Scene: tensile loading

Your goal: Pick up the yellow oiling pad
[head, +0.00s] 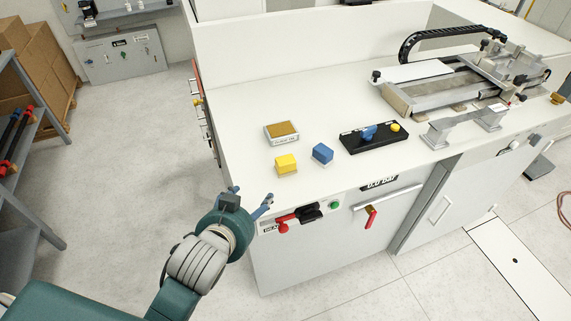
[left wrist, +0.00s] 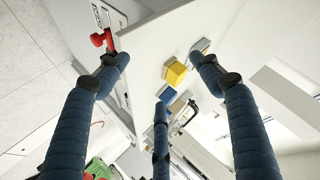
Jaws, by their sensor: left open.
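The yellow oiling pad (head: 286,164) is a small yellow block on the white bench top near its front left corner. It also shows in the left wrist view (left wrist: 175,72), framed between the fingers and apart from them. My left gripper (head: 251,196) is open and empty, in front of and to the left of the pad, by the bench's front left edge. Its three dark blue fingers are spread in the left wrist view (left wrist: 160,75). My right gripper is out of view.
A blue pad (head: 322,153) stands just right of the yellow one. A brown-topped box (head: 282,131) lies behind. A black tray (head: 374,137) and a metal machine (head: 440,91) are farther right. Red and black switches (head: 298,214) jut from the bench front.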

